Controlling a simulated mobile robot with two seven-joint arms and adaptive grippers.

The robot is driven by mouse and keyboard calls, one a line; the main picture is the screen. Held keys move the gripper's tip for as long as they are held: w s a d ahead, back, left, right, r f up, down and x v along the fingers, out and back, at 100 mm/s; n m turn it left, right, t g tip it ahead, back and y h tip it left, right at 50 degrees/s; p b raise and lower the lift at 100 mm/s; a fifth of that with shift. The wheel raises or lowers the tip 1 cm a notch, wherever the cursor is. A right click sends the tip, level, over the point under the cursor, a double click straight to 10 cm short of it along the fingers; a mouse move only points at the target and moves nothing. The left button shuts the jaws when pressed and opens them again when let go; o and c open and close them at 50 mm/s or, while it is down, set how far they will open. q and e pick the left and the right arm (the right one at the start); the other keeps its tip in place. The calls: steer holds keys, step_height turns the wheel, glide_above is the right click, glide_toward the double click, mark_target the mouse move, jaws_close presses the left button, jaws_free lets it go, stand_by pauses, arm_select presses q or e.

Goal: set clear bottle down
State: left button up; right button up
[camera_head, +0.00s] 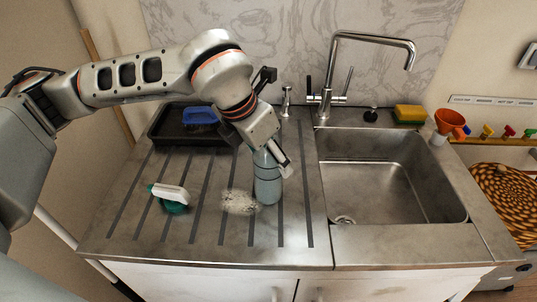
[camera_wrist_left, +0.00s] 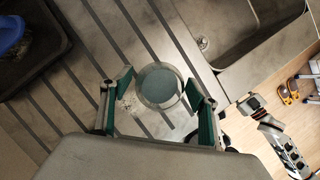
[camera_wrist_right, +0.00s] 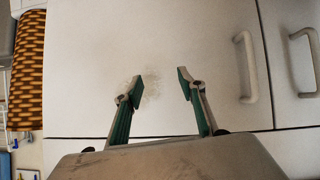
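The clear bottle (camera_head: 267,188), bluish and see-through, stands upright on the grooved drainboard (camera_head: 150,228), left of the sink. My left gripper (camera_head: 277,158) is above it at its upper part, pointing down. In the left wrist view the bottle (camera_wrist_left: 160,87) shows from above as a round shape between the two green-padded fingers, with a narrow gap on each side. The left gripper is open. My right gripper (camera_wrist_right: 158,85) is open and empty, facing the white cabinet front; it is not seen in the head view.
A white-and-green spray bottle (camera_head: 171,196) lies to the left. A black tray (camera_head: 165,128) with a blue brush (camera_head: 200,115) is at the back. The sink (camera_head: 385,185) with tall faucet (camera_head: 370,40) is right. A sponge (camera_head: 409,114) and orange funnel (camera_head: 449,121) stand behind it.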

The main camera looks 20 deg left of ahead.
arm_select(q)
steer(key=v, duration=1.2)
steer(key=shift+s+r, duration=0.1)
steer(key=shift+s, duration=0.05)
stand_by(0.4)
